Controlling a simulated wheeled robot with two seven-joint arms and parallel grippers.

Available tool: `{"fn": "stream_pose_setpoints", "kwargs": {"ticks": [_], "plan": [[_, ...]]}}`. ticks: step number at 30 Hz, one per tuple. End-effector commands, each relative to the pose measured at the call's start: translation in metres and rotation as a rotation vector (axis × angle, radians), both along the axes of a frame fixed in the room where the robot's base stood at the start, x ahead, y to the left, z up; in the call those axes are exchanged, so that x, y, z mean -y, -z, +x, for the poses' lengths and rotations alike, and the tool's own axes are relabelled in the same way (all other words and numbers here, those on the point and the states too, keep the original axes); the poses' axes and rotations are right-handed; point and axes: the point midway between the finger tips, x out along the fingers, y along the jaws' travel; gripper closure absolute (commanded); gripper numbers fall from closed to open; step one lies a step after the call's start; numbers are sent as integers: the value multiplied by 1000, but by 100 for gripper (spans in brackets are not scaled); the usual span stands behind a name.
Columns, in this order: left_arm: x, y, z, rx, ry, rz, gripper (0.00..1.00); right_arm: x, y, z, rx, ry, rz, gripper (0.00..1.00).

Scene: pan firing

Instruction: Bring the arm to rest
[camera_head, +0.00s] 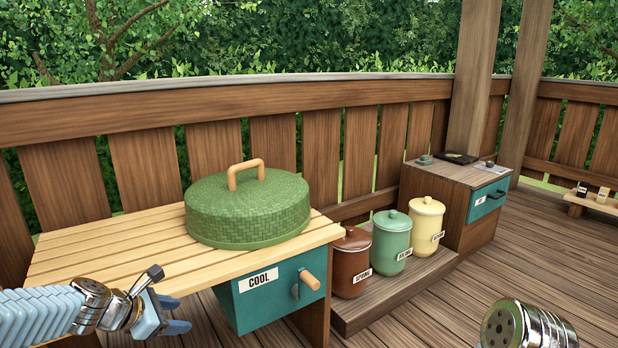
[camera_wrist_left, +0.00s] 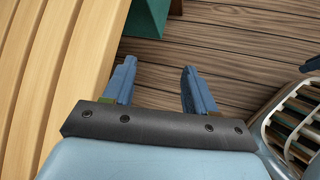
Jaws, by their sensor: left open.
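My left gripper (camera_head: 176,314) is at the lower left of the head view, by the front edge of the slatted wooden table (camera_head: 110,245). Its two blue fingers are apart, and the left wrist view (camera_wrist_left: 160,70) shows nothing between them. Below them there is deck floor, with the table's slats (camera_wrist_left: 50,70) close on the left. My right gripper is in neither view. A chrome part with a perforated dark end shows at the lower right of the head view; I cannot tell what it belongs to.
A green woven lid (camera_head: 248,212) with a wooden handle lies on the table. A teal drawer (camera_head: 255,300) labelled COOL hangs beneath. Brown (camera_head: 351,265), green (camera_head: 391,243) and yellow (camera_head: 426,225) canisters stand on a low step to the right. The deck (camera_head: 450,305) in front is clear.

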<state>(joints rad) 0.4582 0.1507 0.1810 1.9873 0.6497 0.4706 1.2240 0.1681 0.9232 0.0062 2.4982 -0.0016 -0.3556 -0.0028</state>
Motion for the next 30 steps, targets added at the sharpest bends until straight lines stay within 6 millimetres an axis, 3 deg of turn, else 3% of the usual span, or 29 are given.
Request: {"fn": "stream_pose_setpoints", "kwargs": {"ticks": [5, 6, 9, 12, 15, 19, 30], "plan": [[48, 119, -33, -58, 384, 302, 44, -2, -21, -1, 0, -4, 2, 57], [63, 148, -48, -55, 519, 383, 44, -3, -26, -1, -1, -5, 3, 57], [100, 209, -96, -13, 882, 555, 44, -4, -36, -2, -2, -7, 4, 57], [132, 250, -148, 80, 1232, 672, 44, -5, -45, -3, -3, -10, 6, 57], [156, 272, -192, 192, 1504, 734, 44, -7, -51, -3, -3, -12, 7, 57], [172, 283, -226, 302, 1698, 766, 44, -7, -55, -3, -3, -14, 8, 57], [175, 286, -232, 331, 1740, 775, 44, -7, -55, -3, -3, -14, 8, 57]]}}
